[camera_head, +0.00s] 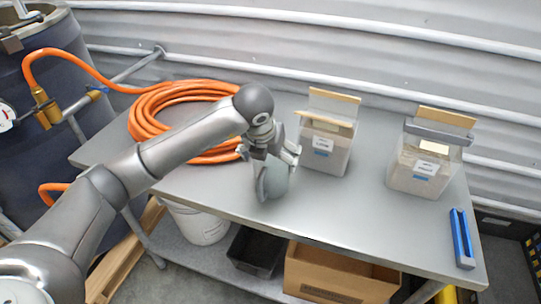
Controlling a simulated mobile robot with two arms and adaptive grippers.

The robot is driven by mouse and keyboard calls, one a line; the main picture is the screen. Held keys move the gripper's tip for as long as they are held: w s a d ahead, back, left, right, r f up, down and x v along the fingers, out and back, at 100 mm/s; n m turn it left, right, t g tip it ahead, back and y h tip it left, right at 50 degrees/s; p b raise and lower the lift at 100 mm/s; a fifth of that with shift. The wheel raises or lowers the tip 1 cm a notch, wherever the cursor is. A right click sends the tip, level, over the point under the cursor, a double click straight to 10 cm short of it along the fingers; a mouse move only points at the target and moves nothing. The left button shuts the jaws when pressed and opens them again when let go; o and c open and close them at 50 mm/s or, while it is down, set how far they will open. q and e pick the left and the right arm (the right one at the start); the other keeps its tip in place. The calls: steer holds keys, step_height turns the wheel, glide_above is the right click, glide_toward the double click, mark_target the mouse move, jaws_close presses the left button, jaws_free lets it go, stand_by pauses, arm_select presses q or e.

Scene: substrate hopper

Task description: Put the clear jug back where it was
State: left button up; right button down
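My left gripper (274,160) comes in from the left over the middle of the grey metal table. It is shut on a greyish, see-through shape that looks like the clear jug (273,184). The gripper covers much of the jug, and its handle is hard to make out. The jug is roughly upright, at or just above the tabletop; I cannot tell whether it touches. It is in front of and left of a clear hopper bin (325,148). My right gripper is not in view.
The table (345,208) is clear in front of the bins. A second clear bin (424,165) stands right, with a blue holder (462,238) near the right edge. An orange hose coil (150,115) lies left. A white bucket (197,223) and cardboard box (335,276) are below.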

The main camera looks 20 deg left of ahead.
arm_select(q)
steer(key=shift+r, duration=0.1)
steer(key=b+v, duration=0.2)
steer(key=v, duration=0.9)
steer(key=shift+s+r, duration=0.2)
steer(key=shift+r, duration=0.3)
